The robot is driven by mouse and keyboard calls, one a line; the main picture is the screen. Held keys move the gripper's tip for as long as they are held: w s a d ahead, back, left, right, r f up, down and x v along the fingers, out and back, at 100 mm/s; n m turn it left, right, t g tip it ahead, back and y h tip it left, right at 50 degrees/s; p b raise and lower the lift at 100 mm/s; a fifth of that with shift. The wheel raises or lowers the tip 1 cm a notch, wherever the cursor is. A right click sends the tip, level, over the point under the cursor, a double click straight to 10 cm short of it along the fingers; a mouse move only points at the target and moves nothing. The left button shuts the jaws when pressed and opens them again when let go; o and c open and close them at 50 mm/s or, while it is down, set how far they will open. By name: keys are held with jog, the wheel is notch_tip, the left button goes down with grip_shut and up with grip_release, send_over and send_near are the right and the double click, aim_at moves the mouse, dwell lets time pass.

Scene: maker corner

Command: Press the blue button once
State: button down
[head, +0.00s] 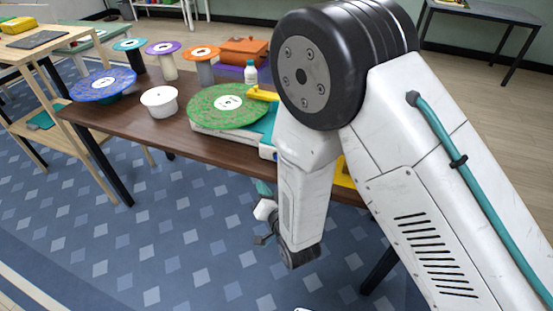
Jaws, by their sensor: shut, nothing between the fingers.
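No blue button can be made out for sure. A small blue patch (267,152) shows at the table's front edge, just left of my forearm, but I cannot tell what it belongs to. My arm covers the right part of the table. My gripper (262,239) is partly hidden behind my forearm, over the floor in front of the table. It is small and dark in this view, shut and empty, and apart from the table.
The brown table (130,122) holds a green speckled disc (215,108), a blue disc (100,85), a white spool (160,102), several coloured spools, an orange box (243,50) and a white bottle (250,73). A yellow piece (343,176) shows right of my forearm. Patterned carpet lies in front.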

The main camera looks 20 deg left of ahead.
jog(key=shift+w+d, duration=0.2)
jog(key=shift+w, duration=2)
jog(key=shift+w+d, duration=0.2)
jog(key=shift+w, duration=2)
jog(key=shift+w, duration=0.15)
jog(key=shift+w, duration=0.25)
